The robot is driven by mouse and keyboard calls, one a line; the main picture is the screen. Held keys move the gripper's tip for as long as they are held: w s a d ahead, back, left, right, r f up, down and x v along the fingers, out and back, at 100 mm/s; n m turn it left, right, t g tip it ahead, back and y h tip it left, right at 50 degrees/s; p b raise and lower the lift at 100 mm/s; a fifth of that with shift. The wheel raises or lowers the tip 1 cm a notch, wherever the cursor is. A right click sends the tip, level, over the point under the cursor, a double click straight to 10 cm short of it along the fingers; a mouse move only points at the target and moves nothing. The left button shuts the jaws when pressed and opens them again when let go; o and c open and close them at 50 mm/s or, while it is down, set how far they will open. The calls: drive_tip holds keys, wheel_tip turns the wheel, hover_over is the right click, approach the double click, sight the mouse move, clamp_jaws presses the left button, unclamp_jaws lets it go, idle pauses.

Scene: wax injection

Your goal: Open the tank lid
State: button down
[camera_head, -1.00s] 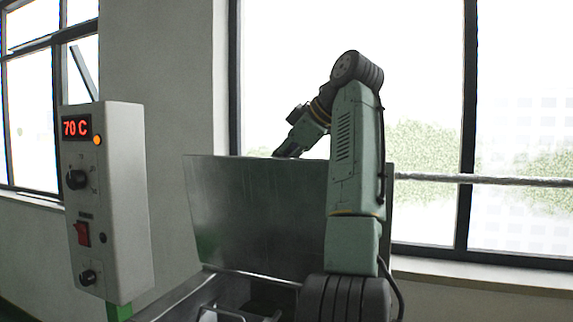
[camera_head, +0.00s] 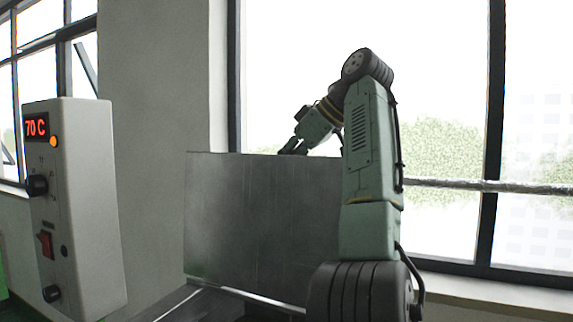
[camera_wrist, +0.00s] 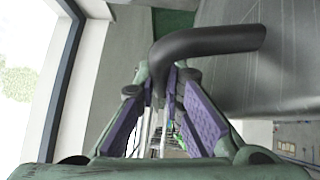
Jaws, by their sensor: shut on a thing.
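The tank lid (camera_head: 255,215) is a wide grey metal panel standing nearly upright in the head view. Its face also fills the upper right of the wrist view (camera_wrist: 275,75). A dark, bent bar handle (camera_wrist: 215,43) sits beside the lid in the wrist view. The purple-padded fingers of my gripper (camera_wrist: 162,80) are around the handle's lower leg, shut on it. In the head view my gripper (camera_head: 292,148) is at the lid's top edge, its fingertips partly hidden behind it. The handle is hidden in that view.
A grey control box (camera_head: 82,200) with a red 70 C display stands at the left. A window with dark frames (camera_head: 490,130) and a horizontal pipe (camera_head: 460,186) are behind my arm. The tank's rim (camera_head: 180,302) shows at the bottom.

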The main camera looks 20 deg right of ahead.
idle(0.3)
drive_tip(key=c, duration=1.7)
unclamp_jaws()
drive_tip(key=shift+r, duration=0.1)
